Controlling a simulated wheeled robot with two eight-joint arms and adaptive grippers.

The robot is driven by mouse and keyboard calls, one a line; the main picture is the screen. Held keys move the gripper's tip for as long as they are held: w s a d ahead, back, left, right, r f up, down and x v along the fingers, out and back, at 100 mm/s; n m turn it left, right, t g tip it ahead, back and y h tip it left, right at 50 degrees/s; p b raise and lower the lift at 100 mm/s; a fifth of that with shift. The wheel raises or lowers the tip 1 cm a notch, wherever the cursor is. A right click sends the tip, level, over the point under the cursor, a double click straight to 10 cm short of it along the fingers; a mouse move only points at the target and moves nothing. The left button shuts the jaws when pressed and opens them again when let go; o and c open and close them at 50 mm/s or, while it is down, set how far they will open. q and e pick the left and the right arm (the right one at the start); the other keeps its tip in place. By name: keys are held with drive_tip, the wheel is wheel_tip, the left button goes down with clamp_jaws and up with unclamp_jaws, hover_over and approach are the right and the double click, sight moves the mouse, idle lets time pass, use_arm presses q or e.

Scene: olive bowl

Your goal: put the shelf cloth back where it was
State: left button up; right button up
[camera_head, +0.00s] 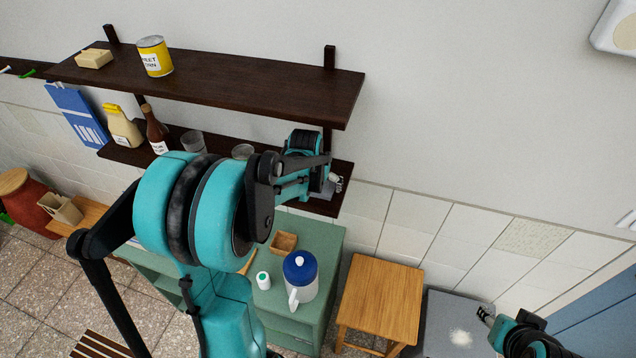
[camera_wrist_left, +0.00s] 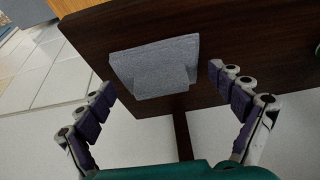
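The shelf cloth (camera_wrist_left: 150,62) is a folded light-grey piece lying on the dark wooden shelf (camera_wrist_left: 225,40) in the left wrist view. My left gripper (camera_wrist_left: 160,82) is open, with its fingers spread to either side of the cloth and no visible contact. In the head view my left gripper (camera_head: 335,184) is at the right end of the lower shelf (camera_head: 340,170); my arm hides much of that spot. My right gripper (camera_head: 486,315) is at the lower right; its fingers are too small to read.
The lower shelf also holds a brown bottle (camera_head: 156,130), a yellow-capped bottle (camera_head: 122,127) and glasses (camera_head: 193,143). The upper shelf (camera_head: 250,88) overhangs it, carrying a yellow can (camera_head: 155,56). A green cabinet (camera_head: 325,250) with a blue-lidded jug (camera_head: 301,275) and a wooden stool (camera_head: 381,298) stand below.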

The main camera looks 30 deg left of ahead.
idle(0.3)
use_arm(q)
drive_tip(key=shift+s+r, duration=0.2)
drive_tip(key=shift+r, duration=0.25)
drive_tip(key=s+d, duration=0.3)
drive_tip(key=s, duration=0.8)
drive_tip(key=s+d+r+m+t, duration=0.1)
drive_tip(key=s+d+r, duration=0.2)
drive_tip(key=d, duration=0.3)
drive_tip(key=s+d+r+m+t+h, duration=0.1)
drive_tip(key=s+d+r+t, duration=0.1)
drive_tip(key=d, duration=0.5)
drive_tip(key=shift+s+r+m+b, duration=0.35)
drive_tip(key=shift+s+r, duration=0.55)
drive_tip(key=shift+s, duration=0.35)
